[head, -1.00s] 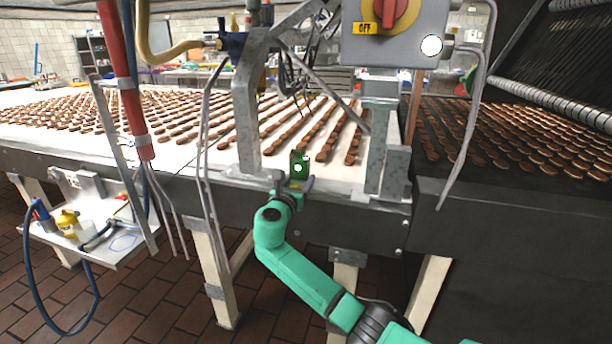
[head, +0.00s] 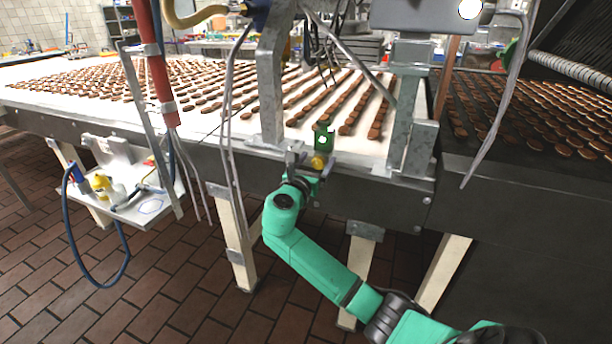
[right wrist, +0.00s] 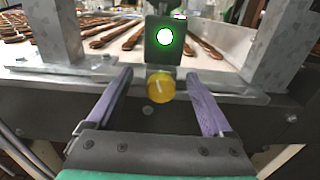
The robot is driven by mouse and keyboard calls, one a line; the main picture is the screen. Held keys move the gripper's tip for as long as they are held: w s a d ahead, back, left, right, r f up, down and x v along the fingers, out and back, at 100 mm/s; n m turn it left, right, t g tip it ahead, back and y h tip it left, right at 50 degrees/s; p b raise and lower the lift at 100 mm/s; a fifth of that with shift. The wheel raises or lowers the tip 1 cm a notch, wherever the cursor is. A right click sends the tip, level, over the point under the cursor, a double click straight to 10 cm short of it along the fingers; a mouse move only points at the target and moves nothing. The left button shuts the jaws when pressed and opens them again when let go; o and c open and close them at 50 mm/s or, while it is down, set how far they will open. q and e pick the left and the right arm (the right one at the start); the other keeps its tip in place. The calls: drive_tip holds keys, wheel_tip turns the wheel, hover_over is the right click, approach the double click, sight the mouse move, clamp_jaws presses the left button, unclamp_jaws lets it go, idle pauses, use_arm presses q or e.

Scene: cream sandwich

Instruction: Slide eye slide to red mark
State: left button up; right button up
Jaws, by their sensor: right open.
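The eye slide shows in the head view as a small dark box with a green glow and a white spot (head: 322,138), at the conveyor's near edge. A round yellow knob (head: 318,162) sits just below it. My right gripper (head: 308,174) is at the near side of the knob. In the right wrist view, the box (right wrist: 164,42) and yellow knob (right wrist: 160,87) lie ahead. The purple fingers of the open gripper (right wrist: 158,76) stand on either side of the knob, with visible gaps. I cannot make out a red mark. My left gripper is not in view.
Metal posts (head: 270,95) and (head: 404,110) stand left and right of the eye. Rows of brown biscuits lie on the white conveyor (head: 120,66). A red pipe (head: 153,60) and hanging cables are at the left, above a side tray (head: 150,206).

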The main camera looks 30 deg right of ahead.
drive_tip(key=v, duration=0.8)
drive_tip(key=shift+s+a, duration=0.2)
drive_tip(key=shift+a, duration=0.2)
